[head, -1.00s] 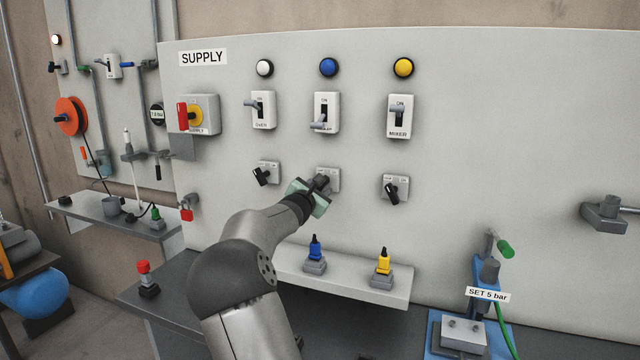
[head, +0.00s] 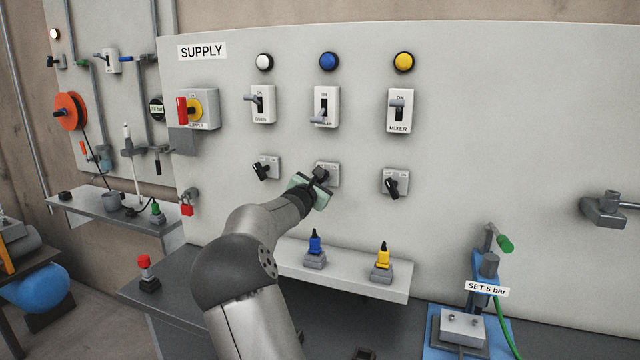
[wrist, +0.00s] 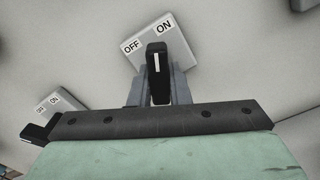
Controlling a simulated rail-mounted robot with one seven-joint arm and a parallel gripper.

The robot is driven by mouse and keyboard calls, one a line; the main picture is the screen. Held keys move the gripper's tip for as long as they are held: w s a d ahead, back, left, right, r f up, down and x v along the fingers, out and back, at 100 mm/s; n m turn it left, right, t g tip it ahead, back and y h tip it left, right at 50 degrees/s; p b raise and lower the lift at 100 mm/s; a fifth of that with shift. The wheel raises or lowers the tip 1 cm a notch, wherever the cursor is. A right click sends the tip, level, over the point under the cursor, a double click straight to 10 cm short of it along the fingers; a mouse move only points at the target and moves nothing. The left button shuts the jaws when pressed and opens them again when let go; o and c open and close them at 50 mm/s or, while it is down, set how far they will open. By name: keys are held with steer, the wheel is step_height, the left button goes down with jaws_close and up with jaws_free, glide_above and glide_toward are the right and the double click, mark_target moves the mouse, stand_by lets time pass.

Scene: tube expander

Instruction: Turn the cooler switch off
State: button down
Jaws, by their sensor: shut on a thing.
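My gripper (wrist: 157,88) is shut on the black knob (wrist: 159,75) of the middle rotary switch, below the blue lamp (head: 328,61). The switch's grey plate (wrist: 172,48) reads OFF on the left and ON on the right in the wrist view. The knob's white mark points up, between the two labels. In the head view my gripper (head: 319,178) partly covers this knob and its plate (head: 333,171). I cannot read a cooler label on this switch.
Similar rotary switches sit at left (head: 266,168) and right (head: 395,184); the left one also shows in the wrist view (wrist: 50,107). Lever switches (head: 326,105) are above. A shelf (head: 345,280) with blue and yellow plugs is below. The panel's right is mostly clear.

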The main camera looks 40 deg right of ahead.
steer(key=n, duration=0.5)
steer(key=shift+s+d+n, duration=0.1)
steer(key=shift+s+n, duration=0.05)
steer(key=shift+n, duration=0.25)
steer(key=n+p, duration=0.1)
steer(key=n, duration=0.4)
steer(key=shift+s, duration=0.15)
steer(key=shift+d+n, duration=0.1)
steer(key=shift+n, duration=0.2)
steer(key=c, duration=1.4)
jaws_free()
steer(key=shift+o, duration=0.2)
steer(key=b+v, duration=0.3)
steer(key=v, duration=1.4)
steer(key=shift+a, duration=0.2)
steer(key=shift+s, duration=0.15)
